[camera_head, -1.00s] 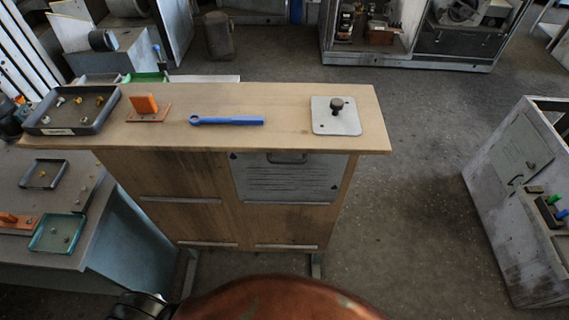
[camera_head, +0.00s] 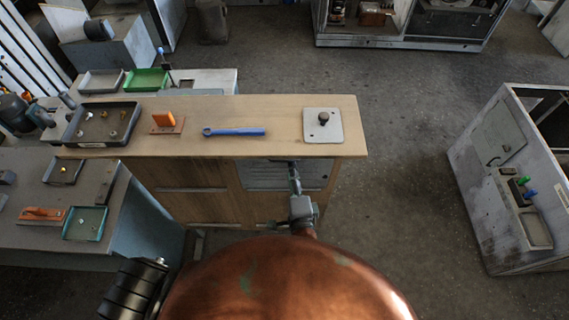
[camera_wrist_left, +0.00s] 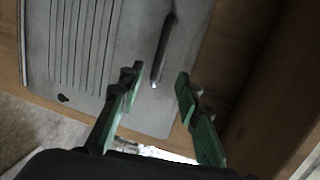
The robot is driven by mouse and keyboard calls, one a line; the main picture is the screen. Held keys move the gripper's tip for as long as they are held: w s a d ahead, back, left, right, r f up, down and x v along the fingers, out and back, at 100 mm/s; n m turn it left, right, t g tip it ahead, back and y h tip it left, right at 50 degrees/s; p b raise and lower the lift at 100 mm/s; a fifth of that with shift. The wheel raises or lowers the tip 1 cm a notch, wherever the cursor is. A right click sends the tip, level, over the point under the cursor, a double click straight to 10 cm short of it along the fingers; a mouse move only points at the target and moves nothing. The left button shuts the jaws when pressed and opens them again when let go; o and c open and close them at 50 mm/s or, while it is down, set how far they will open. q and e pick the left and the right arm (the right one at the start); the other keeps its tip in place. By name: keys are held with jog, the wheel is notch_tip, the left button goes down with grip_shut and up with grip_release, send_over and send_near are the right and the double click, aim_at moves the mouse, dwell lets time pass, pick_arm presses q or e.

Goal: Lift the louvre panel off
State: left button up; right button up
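The louvre panel (camera_head: 262,178) is a pale grey slotted plate on the front face of the wooden bench, below its top. Its upper part with the handle is partly hidden by my left gripper (camera_head: 293,172) in the head view. In the left wrist view the panel (camera_wrist_left: 135,45) fills the upper left, with a dark bar handle (camera_wrist_left: 166,45). My left gripper (camera_wrist_left: 159,72) is open, its green fingertips on either side of the handle's near end. Whether they touch it I cannot tell. My right gripper is not in view.
The wooden bench top (camera_head: 280,110) holds a dark tray (camera_head: 78,137) of small parts, an orange piece (camera_head: 164,119), a blue wrench (camera_head: 235,132) and a grey plate with a knob (camera_head: 335,130). The floor to the right is clear up to a grey cabinet (camera_head: 480,210).

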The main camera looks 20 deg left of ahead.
pick_arm(q)
jog(key=p+x, duration=0.2)
jog(key=x, duration=0.4)
jog(key=shift+w+a+f, duration=0.1)
jog(key=shift+a, duration=0.15)
jog(key=shift+w+f, duration=0.15)
jog(key=shift+w, duration=0.05)
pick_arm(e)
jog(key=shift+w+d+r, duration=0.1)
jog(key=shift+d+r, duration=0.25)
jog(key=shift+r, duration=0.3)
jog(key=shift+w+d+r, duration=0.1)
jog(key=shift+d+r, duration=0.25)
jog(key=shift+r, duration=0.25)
pick_arm(q)
jog(key=shift+s, duration=0.1)
jog(key=shift+c, duration=0.6)
jog(key=c, duration=0.5)
grip_shut()
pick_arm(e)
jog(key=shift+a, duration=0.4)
